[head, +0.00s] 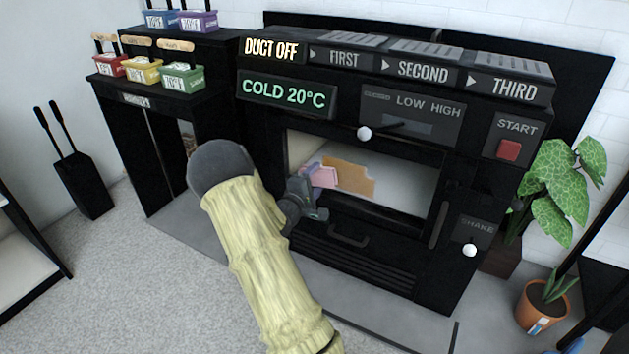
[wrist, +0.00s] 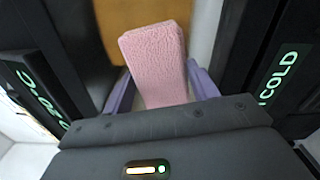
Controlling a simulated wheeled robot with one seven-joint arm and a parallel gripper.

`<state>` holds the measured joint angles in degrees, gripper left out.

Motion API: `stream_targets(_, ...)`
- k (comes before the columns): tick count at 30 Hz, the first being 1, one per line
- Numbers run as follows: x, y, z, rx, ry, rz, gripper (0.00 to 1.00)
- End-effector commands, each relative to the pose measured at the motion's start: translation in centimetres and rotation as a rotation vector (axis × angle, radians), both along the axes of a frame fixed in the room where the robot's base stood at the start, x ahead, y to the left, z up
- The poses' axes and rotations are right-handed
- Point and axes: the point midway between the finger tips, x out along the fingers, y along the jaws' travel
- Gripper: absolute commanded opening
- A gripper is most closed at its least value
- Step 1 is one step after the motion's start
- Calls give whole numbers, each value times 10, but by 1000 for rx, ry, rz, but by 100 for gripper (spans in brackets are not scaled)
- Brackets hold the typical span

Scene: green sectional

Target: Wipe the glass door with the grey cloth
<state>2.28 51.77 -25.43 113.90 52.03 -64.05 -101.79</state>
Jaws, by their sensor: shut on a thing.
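I cannot tell whether the cloth touches the glass. No grey cloth shows.
A handle (head: 348,238) is below the pane. A slider panel (head: 410,115), a red START button (head: 509,149) and a SHAKE knob (head: 469,250) are around it. Small coloured bins (head: 143,70) stand at upper left. Potted plants (head: 543,305) are at right. Grey floor is open at lower left.

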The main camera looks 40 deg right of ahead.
Motion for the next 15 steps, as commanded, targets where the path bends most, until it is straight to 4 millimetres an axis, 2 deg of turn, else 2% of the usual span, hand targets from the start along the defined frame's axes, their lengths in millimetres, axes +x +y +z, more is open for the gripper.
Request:
stream_targets(11,1,-5,0,-1,0,-1,40)
stream_targets(15,-5,-7,1,-1,1,-2,40)
